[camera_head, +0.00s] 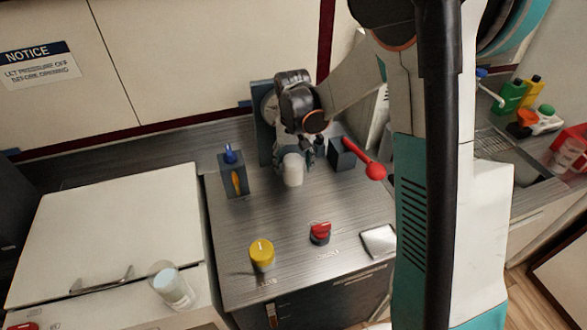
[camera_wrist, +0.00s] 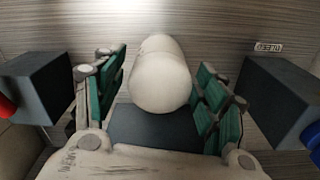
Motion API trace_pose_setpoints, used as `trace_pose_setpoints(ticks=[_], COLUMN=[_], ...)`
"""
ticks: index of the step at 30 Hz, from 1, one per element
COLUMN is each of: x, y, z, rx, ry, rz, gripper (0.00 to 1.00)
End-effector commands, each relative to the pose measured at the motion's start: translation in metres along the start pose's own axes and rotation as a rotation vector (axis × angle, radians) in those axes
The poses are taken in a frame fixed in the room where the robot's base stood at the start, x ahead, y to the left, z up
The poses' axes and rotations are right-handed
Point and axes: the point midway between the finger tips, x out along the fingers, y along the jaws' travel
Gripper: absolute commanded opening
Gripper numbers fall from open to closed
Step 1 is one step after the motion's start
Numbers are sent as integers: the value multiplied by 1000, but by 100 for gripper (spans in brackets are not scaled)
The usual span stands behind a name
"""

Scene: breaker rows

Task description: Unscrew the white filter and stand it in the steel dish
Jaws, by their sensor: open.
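The white filter (camera_head: 292,172) hangs from a dark mount at the back of the steel bench. It also shows large in the wrist view (camera_wrist: 160,80), with its rounded end towards the camera. My gripper (camera_head: 299,147) is open around it. In the wrist view its green-padded fingers (camera_wrist: 160,100) stand on either side of the filter, with small gaps. Whether either pad touches it, I cannot tell. A shallow, square, shiny metal dish (camera_head: 378,241) lies at the bench's front right corner and looks empty.
A dark block with a red lever (camera_head: 375,171) stands close right of the filter. A block with a blue-topped valve (camera_head: 233,172) stands to the left. A yellow knob (camera_head: 262,253) and a red knob (camera_head: 320,234) sit near the front. A clear jar (camera_head: 171,284) stands front left.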

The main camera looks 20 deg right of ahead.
Motion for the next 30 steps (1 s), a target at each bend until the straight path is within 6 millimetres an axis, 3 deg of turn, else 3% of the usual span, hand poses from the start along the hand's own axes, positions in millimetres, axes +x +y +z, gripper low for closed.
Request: trace_pose_setpoints(ticks=[5, 30], x=[1, 0], y=[0, 0], z=[0, 0], rx=[116, 1219], ry=[0, 0], rz=[0, 0], gripper=[65, 65])
